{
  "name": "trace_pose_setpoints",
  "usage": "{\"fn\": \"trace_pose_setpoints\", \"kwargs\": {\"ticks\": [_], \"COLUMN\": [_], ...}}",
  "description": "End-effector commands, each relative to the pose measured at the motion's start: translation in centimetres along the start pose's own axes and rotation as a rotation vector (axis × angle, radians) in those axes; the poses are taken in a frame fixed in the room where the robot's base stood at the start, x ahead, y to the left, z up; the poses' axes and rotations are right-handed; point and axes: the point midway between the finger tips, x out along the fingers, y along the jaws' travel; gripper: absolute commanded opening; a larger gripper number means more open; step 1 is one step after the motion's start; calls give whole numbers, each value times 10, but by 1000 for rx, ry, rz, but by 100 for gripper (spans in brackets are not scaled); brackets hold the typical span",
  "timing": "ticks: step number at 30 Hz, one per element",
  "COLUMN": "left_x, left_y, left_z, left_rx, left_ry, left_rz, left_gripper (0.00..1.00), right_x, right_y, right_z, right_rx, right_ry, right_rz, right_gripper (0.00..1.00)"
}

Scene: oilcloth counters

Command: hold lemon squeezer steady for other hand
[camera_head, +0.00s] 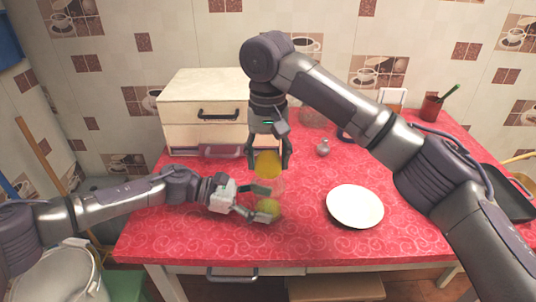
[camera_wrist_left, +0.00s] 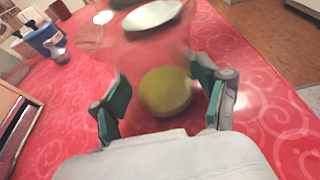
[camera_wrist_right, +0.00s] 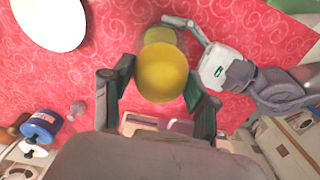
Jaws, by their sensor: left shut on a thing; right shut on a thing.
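A clear, see-through vessel, apparently the lemon squeezer (camera_head: 273,186), stands upright on the red counter. My left gripper (camera_head: 263,202) closes around it low down; its outline is faint in the left wrist view, where the gripper (camera_wrist_left: 160,95) shows too. A yellow-green round piece (camera_head: 268,209) shows at the left fingertips, also in the left wrist view (camera_wrist_left: 165,90); whether it is inside the vessel I cannot tell. My right gripper (camera_head: 268,160) points down directly above, shut on a yellow lemon piece (camera_head: 268,165). That piece fills the jaws in the right wrist view (camera_wrist_right: 162,75).
A white plate (camera_head: 354,206) lies to the right. A cream drawer box (camera_head: 205,105) stands behind left. A small grey bottle (camera_head: 323,148) stands behind right, and a red cup (camera_head: 432,107) is at the far right.

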Motion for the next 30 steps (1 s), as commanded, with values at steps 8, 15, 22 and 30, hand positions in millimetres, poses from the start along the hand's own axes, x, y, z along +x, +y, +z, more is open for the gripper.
{"fn": "trace_pose_setpoints", "kwargs": {"ticks": [8,15,22,30], "left_x": [0,0,0,0], "left_y": [0,0,0,0], "left_z": [0,0,0,0], "left_rx": [0,0,0,0], "left_ry": [0,0,-1,-1], "left_rz": [0,0,0,-1], "left_gripper": [55,55,55,55], "right_x": [8,16,16,3], "right_y": [0,0,0,0], "right_z": [0,0,0,0], "right_rx": [0,0,0,0], "right_ry": [0,-1,-1,1], "right_rz": [0,0,0,0], "right_gripper": [31,31,31,31]}}
